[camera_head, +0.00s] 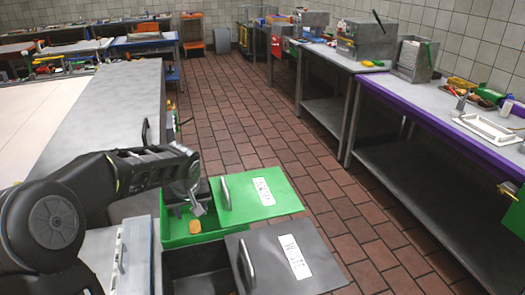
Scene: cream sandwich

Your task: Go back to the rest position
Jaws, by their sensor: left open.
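My left arm (120,175) comes in from the left. My left gripper (195,203) points down over the green bin (185,238); its jaws are open and I see nothing held in them. The bin's green lid (262,192) is slid to the right and bears a white label and a grey handle. A small orange piece (195,226) shows in the bin, just below the gripper. My right gripper is not in view.
A dark bin (190,270) with a grey lid (300,268) marked as waste stands in front of the green one. A long counter (110,105) runs along the left. The tiled floor aisle (245,110) between is clear.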

